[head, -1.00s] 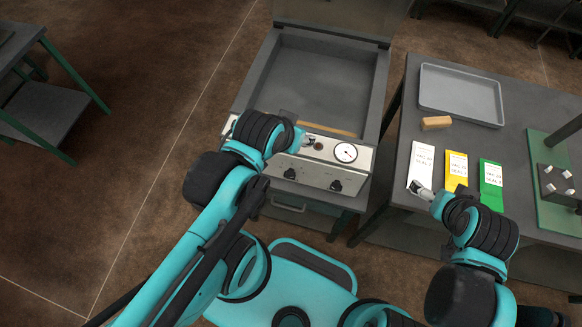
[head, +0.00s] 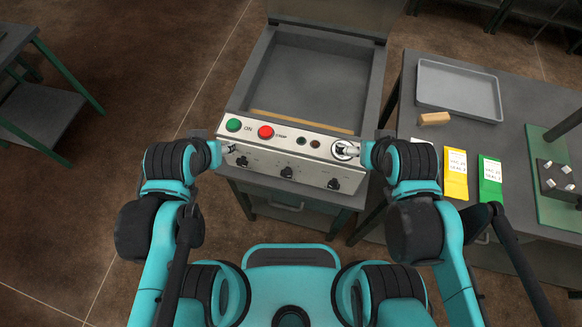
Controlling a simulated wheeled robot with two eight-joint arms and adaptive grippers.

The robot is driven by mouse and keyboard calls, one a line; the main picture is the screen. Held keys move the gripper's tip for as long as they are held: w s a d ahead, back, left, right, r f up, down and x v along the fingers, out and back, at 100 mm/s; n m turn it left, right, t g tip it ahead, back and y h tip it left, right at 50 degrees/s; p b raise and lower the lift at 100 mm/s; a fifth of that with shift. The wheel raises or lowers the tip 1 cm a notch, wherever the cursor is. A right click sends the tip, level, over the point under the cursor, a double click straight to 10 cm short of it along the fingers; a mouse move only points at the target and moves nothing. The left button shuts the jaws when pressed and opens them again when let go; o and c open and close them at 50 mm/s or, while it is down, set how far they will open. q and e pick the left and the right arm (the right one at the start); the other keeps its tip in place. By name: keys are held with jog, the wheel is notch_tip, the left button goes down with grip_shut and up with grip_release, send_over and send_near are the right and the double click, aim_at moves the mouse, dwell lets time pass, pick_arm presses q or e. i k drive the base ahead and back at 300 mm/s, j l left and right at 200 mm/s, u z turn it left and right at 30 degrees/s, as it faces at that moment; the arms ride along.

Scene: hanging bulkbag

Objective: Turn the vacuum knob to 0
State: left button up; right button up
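The vacuum machine's front panel (head: 310,162) carries a row of black knobs: a left knob (head: 242,161), a middle knob (head: 286,172) and a right knob (head: 333,184). Their labels are too small to read, so I cannot tell which is the vacuum knob or its setting. My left gripper (head: 231,148) is at the panel's left end, just up and left of the left knob; its fingers are too small to judge. My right gripper (head: 349,150) is in front of the round gauge at the panel's right end, above the right knob, and partly hides the gauge. Its opening is unclear.
A green ON button (head: 233,125) and a red STOP button (head: 265,132) sit above the knobs. The machine's chamber (head: 312,80) is open. The right table holds a grey tray (head: 459,90), a tan block (head: 434,118), a yellow card (head: 455,173) and a green card (head: 490,180).

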aim_at(242, 162)
jog(key=k+l+u, duration=0.15)
jog(key=k+u, duration=0.9)
jog(key=u, duration=0.2)
